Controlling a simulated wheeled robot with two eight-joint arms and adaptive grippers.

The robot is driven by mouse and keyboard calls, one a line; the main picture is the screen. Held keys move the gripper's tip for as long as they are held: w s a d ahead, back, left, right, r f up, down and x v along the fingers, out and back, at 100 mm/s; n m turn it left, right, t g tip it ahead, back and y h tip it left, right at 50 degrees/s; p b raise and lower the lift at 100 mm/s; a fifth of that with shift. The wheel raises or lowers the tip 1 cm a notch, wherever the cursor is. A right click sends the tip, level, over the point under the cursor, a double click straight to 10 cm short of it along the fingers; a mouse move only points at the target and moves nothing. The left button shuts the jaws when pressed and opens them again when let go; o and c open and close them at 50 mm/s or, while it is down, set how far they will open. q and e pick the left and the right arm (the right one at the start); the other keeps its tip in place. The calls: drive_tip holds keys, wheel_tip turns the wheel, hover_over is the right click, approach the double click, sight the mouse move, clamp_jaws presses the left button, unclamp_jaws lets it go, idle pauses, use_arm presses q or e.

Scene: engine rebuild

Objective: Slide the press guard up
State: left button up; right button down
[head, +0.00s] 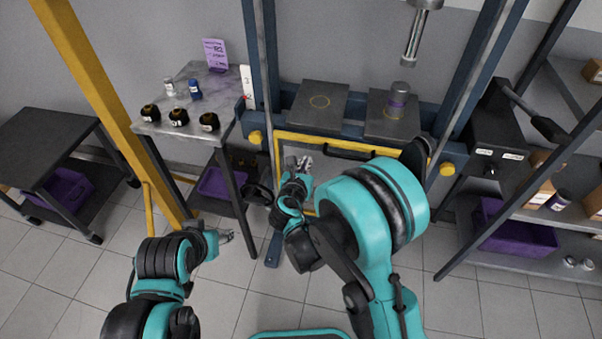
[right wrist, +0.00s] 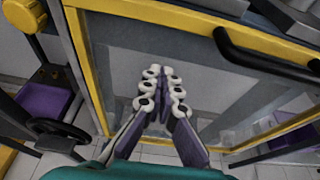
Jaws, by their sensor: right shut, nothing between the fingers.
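The press guard (head: 290,140) is a clear panel in a yellow frame, low on the front of the blue press. Its black handle (head: 348,152) runs along the top of the frame, partly hidden by my right arm. In the right wrist view the guard's yellow frame (right wrist: 120,13) and the handle (right wrist: 262,60) show at the top and upper right. My right gripper (head: 304,162) is shut and empty in front of the panel, left of the handle and apart from it. It also shows in the right wrist view (right wrist: 162,80). My left gripper (head: 226,236) is low, over the floor; its jaw state is unclear.
A side table (head: 205,85) with several small parts stands left, behind a yellow post (head: 105,90). Shelving (head: 570,80) stands right.

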drive_tip(key=shift+b+x, duration=0.3)
drive_tip(key=shift+x, duration=0.85)
wheel_tip(320, 180, up, 3)
drive_tip(key=shift+r, duration=0.55)
wheel_tip(320, 180, up, 48)
drive_tip(key=p, duration=3.2)
hover_over(310, 145)
drive_tip(key=s, duration=0.3)
drive_tip(key=shift+w+a+f, duration=0.1)
drive_tip(key=shift+a, duration=0.3)
